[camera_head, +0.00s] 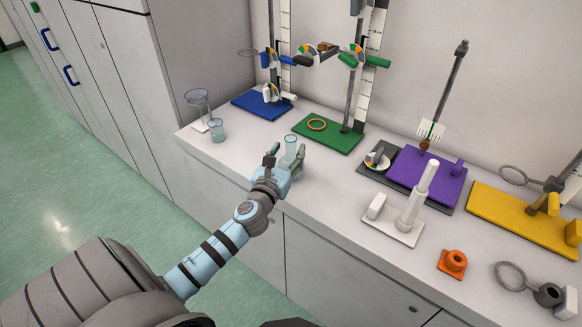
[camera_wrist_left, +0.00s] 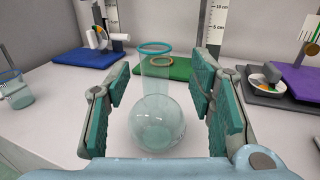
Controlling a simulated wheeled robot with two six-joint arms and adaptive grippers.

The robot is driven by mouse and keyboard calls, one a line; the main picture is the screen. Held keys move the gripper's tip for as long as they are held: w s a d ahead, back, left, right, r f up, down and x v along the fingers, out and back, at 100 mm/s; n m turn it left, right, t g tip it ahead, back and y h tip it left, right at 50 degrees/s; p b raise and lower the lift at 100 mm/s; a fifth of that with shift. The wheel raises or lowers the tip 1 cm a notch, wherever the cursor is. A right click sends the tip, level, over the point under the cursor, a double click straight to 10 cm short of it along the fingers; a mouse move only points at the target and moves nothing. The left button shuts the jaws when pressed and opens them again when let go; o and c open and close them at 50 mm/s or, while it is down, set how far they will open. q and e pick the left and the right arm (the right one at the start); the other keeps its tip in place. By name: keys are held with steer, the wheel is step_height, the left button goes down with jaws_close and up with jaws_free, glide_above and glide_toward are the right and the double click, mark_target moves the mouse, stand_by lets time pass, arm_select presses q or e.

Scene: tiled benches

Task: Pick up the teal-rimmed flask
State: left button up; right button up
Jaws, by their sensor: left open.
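The teal-rimmed flask (camera_wrist_left: 157,118) is clear glass with a round body and a straight neck, upright on the bench. In the left wrist view it stands between the two fingers of my left gripper (camera_wrist_left: 157,105), with a visible gap on each side. In the head view the flask (camera_head: 291,146) shows at my left gripper (camera_head: 286,158), its lower part hidden by the hand. My left gripper is open around the flask. My right gripper is not in view.
Two glass vessels (camera_head: 217,129) stand to the left on the bench. Behind the flask are a green base (camera_head: 340,140) with a ring and a blue base (camera_head: 256,108). A purple base (camera_head: 425,180), a white stand (camera_head: 394,228) and an orange piece (camera_head: 452,262) lie to the right.

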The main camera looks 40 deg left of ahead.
mark_target(289, 147)
arm_select(q)
steer(key=x, duration=0.4)
steer(key=shift+s+a+f, duration=0.15)
steer(key=shift+a, duration=0.15)
jaws_close()
